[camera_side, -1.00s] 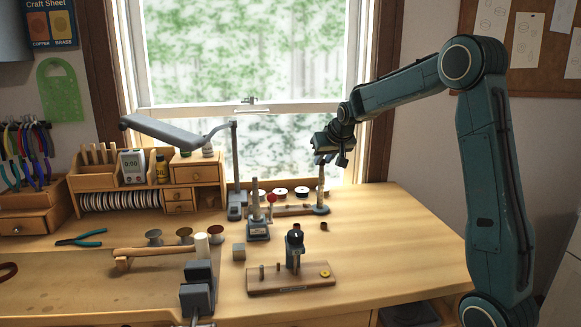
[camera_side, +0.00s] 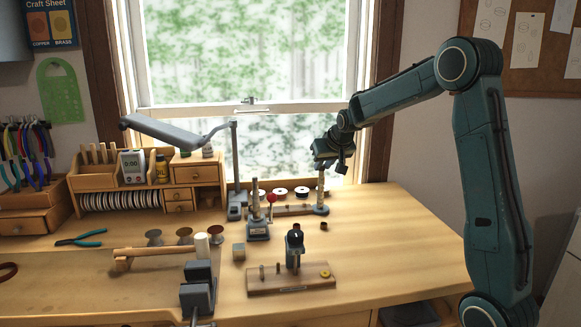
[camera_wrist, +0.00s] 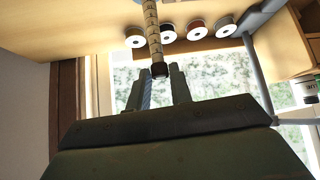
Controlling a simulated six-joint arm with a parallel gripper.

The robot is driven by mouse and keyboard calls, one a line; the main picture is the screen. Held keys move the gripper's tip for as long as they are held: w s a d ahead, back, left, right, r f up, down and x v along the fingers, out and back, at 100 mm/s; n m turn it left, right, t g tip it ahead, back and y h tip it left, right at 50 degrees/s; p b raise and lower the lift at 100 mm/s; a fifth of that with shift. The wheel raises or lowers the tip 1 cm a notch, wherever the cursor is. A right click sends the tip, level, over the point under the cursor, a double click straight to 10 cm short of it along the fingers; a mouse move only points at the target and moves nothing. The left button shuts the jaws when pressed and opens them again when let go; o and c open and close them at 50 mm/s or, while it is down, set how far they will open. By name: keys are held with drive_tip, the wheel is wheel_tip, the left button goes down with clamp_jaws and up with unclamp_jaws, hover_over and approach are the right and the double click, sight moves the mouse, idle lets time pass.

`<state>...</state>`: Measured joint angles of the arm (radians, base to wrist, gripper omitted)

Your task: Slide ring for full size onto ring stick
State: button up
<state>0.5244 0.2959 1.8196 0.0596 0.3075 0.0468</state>
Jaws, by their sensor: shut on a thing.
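The ring stick (camera_side: 320,186) stands upright on its base at the back right of the bench. In the wrist view the marked, tan stick (camera_wrist: 152,30) runs from the top edge down toward my fingers. A small dark brown ring (camera_wrist: 159,70) is at the stick's tip, between my fingertips. My gripper (camera_wrist: 160,76) is shut on this ring. In the side view my gripper (camera_side: 323,167) is just above the stick, and the ring is too small to make out there. The ring looks lined up with the tip; I cannot tell how far it is around it.
Several wire spools (camera_wrist: 197,27) lie behind the stick. A small brown ring-like piece (camera_side: 323,226) lies in front. A wooden board (camera_side: 292,279) with a dark post stands nearer. The right bench top is clear.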

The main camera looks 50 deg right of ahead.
drive_tip(key=shift+f, duration=0.1)
drive_tip(key=o, duration=1)
drive_tip(key=shift+c, duration=0.2)
drive_tip(key=v, duration=1.3)
drive_tip(key=shift+s+r, duration=0.2)
drive_tip(key=shift+r, duration=0.15)
drive_tip(key=shift+a, duration=0.2)
drive_tip(key=s+a+f+n+y, duration=0.1)
drive_tip(key=s+a+n, duration=0.1)
drive_tip(key=s+a, duration=0.45)
drive_tip(key=s+a+n+y, duration=0.2)
drive_tip(key=s+a, duration=0.1)
drive_tip(key=a, duration=0.6)
drive_tip(key=s+a+f+n+y, duration=0.1)
drive_tip(key=s+a+f, duration=0.2)
drive_tip(key=s, duration=0.3)
drive_tip(key=s+a+f+n+g, duration=0.1)
drive_tip(key=s+a+f+n, duration=0.1)
drive_tip(key=s+a, duration=0.3)
drive_tip(key=shift+s+f+y, duration=0.4)
drive_tip(key=shift+s+f, duration=0.1)
drive_tip(key=shift+f, duration=0.1)
